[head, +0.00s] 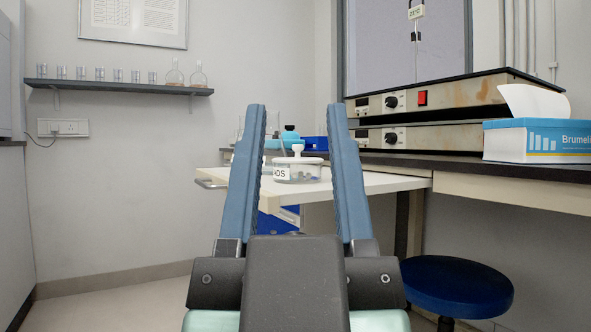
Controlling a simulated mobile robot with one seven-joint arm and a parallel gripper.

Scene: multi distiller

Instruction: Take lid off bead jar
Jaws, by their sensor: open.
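The bead jar (300,175) is a low, clear round jar with a label ending in "DS" and some coloured beads inside. It stands on a white pull-out board, beyond my gripper. Its lid (297,159) is pale, with a knob on top, and sits on the jar. My gripper (297,108) points forward with its two blue fingers wide apart and nothing between them. The jar shows in the gap between the fingers, some way ahead; the left finger hides part of the board and the jar's surroundings.
The white board (380,183) juts out from the dark bench. Behind the jar are blue items (290,137) and glassware. Stacked instruments (430,110) and a tissue box (536,140) stand on the bench at right. A blue stool (457,288) is at lower right.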

